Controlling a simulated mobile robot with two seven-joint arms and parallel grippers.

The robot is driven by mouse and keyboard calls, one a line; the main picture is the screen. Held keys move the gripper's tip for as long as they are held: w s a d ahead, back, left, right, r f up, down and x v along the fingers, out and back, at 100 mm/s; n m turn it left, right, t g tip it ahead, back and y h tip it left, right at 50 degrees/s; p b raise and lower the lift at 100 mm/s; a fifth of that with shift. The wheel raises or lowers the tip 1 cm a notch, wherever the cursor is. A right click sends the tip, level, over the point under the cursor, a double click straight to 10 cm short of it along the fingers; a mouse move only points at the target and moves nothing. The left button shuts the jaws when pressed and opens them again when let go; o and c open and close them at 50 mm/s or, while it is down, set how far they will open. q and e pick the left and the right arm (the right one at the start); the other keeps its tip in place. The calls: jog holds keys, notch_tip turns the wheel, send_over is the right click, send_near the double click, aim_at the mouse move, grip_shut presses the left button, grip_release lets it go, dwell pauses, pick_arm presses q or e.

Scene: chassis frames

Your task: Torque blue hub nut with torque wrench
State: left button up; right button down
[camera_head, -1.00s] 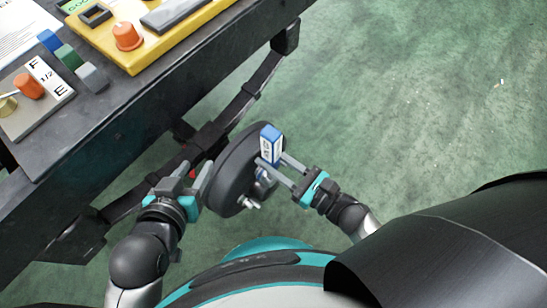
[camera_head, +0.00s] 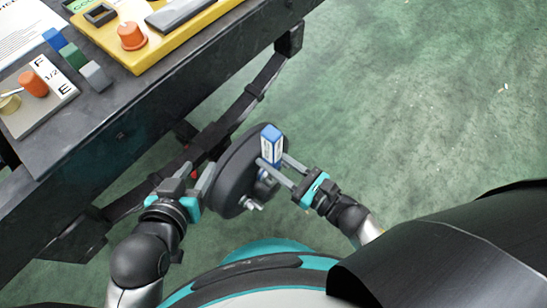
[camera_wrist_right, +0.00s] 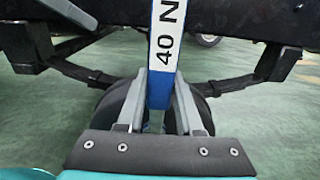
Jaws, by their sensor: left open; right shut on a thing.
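The torque wrench (camera_head: 271,146), blue and white, stands upright at the face of the dark wheel hub (camera_head: 236,170). In the right wrist view its white side with "40 N" (camera_wrist_right: 166,40) rises between the fingers. My right gripper (camera_head: 272,162) is shut on the wrench, its fingers on either side of it. My left gripper (camera_head: 198,182) is open and empty at the left side of the hub. A silver stud (camera_head: 253,204) shows at the hub's lower edge. The blue hub nut cannot be made out; the wrench and my right gripper cover the hub's middle.
A dark workbench (camera_head: 110,118) fills the upper left, with a yellow tray (camera_head: 165,42) and an orange-knobbed plate (camera_head: 40,95) on it. The dark chassis beam (camera_head: 240,108) runs below the bench to the hub. Open green floor (camera_head: 410,110) lies to the right.

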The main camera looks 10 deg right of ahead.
jog(key=shift+w+r, duration=0.1)
jog(key=shift+w+d+f+m, duration=0.2)
jog(key=shift+w+d+m, duration=0.65)
jog(key=shift+d+m, duration=0.4)
jog(key=shift+a, duration=0.15)
jog(key=shift+w+d+f+m, duration=0.2)
jog(key=shift+w+d+m, duration=0.25)
jog(key=shift+m, duration=0.3)
jog(key=shift+s, duration=0.15)
jog(key=shift+s+a+r+n, duration=0.3)
jog(key=shift+s+a+n, duration=0.35)
jog(key=shift+a+n, duration=0.35)
